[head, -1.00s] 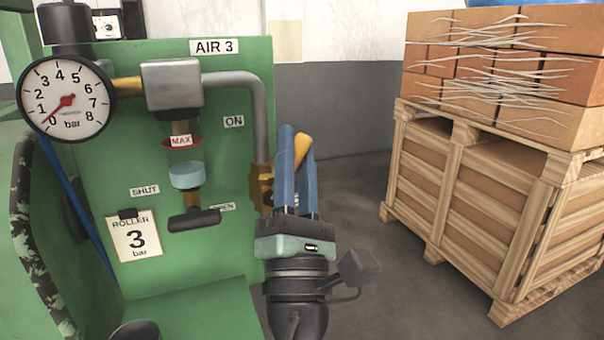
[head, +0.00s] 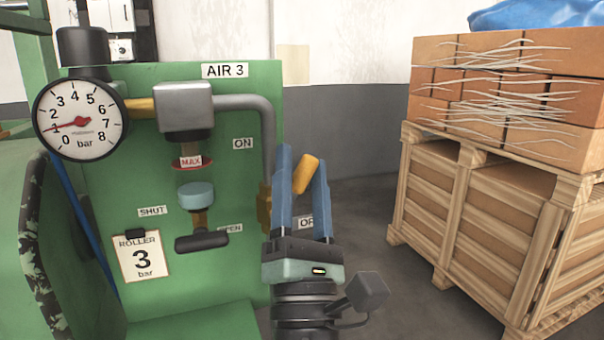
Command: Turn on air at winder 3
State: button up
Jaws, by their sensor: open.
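The green AIR 3 panel (head: 225,235) stands at the left. A grey pipe (head: 268,130) runs from the regulator block (head: 186,108) down to a brass valve (head: 264,208). The valve's orange-yellow lever (head: 306,172) sticks up to the right, between the blue fingers of my gripper (head: 302,178). My gripper is open around the lever; I cannot tell whether a finger touches it. The ON label (head: 243,143) is up and left of the lever. A partly hidden OF label (head: 306,222) shows behind the fingers. The gauge (head: 80,120) needle points near 1 bar.
A light blue knob (head: 195,196) and a black drain handle (head: 202,242) hang below the block. A ROLLER 3 bar card (head: 142,256) is on the panel. A wooden crate (head: 480,205) with brown boxes (head: 510,95) stands right. Floor between is clear.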

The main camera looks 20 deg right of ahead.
jog(key=shift+f, duration=0.1)
jog(key=b+v, duration=0.6)
jog(key=v, duration=0.7)
jog(key=shift+b, duration=0.35)
